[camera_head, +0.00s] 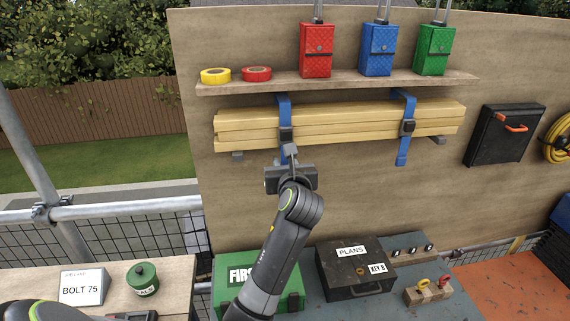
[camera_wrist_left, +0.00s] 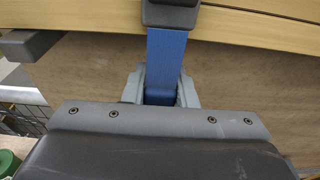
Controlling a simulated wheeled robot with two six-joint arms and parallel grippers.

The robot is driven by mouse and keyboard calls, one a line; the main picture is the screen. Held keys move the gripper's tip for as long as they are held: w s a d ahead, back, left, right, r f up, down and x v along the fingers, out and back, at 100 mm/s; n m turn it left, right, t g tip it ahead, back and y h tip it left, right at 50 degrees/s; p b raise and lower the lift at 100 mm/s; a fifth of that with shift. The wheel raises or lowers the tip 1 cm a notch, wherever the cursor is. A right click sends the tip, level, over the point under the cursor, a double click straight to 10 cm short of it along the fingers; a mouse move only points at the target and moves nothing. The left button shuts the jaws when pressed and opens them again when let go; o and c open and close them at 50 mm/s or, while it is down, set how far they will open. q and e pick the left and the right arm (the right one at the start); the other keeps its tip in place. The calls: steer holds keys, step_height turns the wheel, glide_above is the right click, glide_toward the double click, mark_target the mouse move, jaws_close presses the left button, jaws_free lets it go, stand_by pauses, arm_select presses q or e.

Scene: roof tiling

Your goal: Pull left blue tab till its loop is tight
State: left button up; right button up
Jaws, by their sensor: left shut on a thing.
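Two blue straps hold a stack of yellow timber (camera_head: 340,122) on the board. The left strap (camera_head: 284,103) has a black buckle (camera_head: 286,134), which also shows at the top of the wrist view (camera_wrist_left: 171,14). My left gripper (camera_head: 290,153) is just below that buckle. In the wrist view its grey fingers (camera_wrist_left: 160,92) are shut on the left blue tab (camera_wrist_left: 166,60), which runs straight down from the buckle between them. The tab's lower end is hidden by the gripper. The right strap (camera_head: 404,103) has its own tab (camera_head: 402,156) hanging free. My right gripper is not in view.
A shelf (camera_head: 340,85) above the timber carries tape rolls and red, blue and green cases. Below stand a green first-aid box (camera_head: 290,298) and a black PLANS box (camera_head: 352,270). A dark case (camera_head: 500,135) hangs at right. The board around the gripper is bare.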

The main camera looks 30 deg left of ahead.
arm_select(q)
step_height(320, 180, down, 6)
steer(key=b, duration=0.2)
stand_by(1.3)
steer(key=o, duration=1)
steer(key=shift+o, duration=0.5)
steer(key=o, duration=0.4)
